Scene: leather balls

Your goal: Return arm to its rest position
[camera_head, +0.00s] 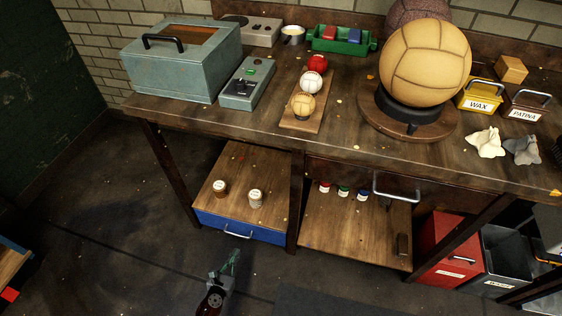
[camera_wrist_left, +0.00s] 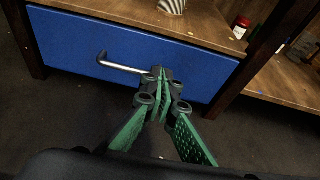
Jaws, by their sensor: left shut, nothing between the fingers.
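My left gripper (camera_head: 230,262) shows at the bottom of the head view, low in front of the workbench. In the left wrist view its green fingers (camera_wrist_left: 163,88) meet at the tips, shut and empty. Behind the tips is a blue drawer (camera_wrist_left: 215,66) with a metal handle (camera_wrist_left: 118,66). In the head view the blue drawer (camera_head: 262,236) is under the lower left shelf and looks closed. From these views I cannot tell whether the fingertips touch the drawer or handle. My right gripper is not in view.
The wooden workbench (camera_head: 345,155) carries a large tan ball (camera_head: 425,62) on a stand, small balls on a board and a grey-blue box (camera_head: 180,65). Jars stand on the lower shelves. A red bin (camera_head: 447,250) stands at right. The floor (camera_head: 120,235) left of the gripper is open.

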